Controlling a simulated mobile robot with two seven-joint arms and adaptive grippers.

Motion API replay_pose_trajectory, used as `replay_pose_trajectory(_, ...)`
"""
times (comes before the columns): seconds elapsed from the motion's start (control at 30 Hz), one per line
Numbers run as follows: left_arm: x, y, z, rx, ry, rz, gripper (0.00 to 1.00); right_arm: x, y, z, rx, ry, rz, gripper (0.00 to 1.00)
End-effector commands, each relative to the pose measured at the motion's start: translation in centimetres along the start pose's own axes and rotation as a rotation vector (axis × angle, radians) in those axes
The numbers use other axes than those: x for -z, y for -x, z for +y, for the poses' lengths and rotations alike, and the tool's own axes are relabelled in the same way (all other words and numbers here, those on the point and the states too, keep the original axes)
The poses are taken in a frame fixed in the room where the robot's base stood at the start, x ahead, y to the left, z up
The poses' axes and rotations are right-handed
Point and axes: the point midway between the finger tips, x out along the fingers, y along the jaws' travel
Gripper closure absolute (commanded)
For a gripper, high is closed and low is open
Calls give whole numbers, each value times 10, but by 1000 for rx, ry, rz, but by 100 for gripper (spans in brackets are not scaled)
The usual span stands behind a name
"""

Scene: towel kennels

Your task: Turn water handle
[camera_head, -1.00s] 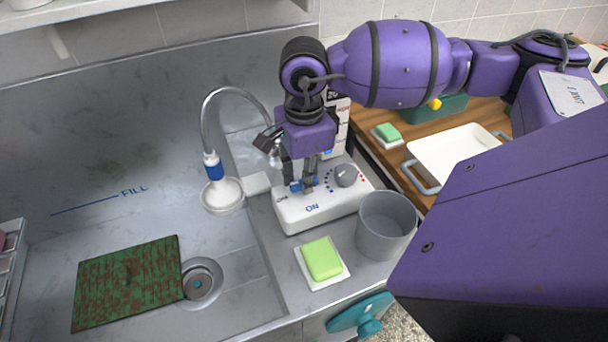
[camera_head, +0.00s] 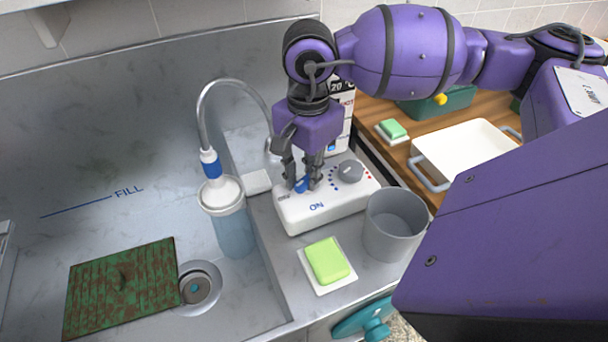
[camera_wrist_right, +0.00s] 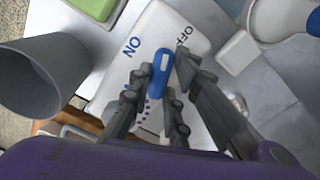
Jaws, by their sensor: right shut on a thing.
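The blue water handle (camera_head: 301,186) sits on a white control box (camera_head: 335,207) marked ON and OFF. My right gripper (camera_head: 303,184) points down at it, with a finger on each side. In the right wrist view the handle (camera_wrist_right: 160,77) is between the fingertips (camera_wrist_right: 161,88) of my shut gripper, its free end lying between the ON and OFF marks. A curved faucet (camera_head: 221,190) with a white head hangs over the sink. A bluish translucent column of water (camera_head: 235,234) comes down from the head. My left gripper is out of view.
A grey knob (camera_head: 350,171) stands on the box close to my gripper. A grey cup (camera_head: 393,224) and a green sponge (camera_head: 327,260) are in front of it. The sink (camera_head: 90,235) holds a dirty green plate (camera_head: 122,285) and a drain (camera_head: 196,288). A white tray (camera_head: 465,150) lies right.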

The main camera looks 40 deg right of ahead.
Motion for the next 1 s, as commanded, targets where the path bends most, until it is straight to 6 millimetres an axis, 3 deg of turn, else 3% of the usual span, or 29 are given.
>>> replay_pose_trajectory(0.5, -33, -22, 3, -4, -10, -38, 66, 0, -2, 0, 0, 442, 2, 100)
replay_pose_trajectory(1.0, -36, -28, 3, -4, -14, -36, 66, 0, 1, -1, 3, 617, 2, 100)
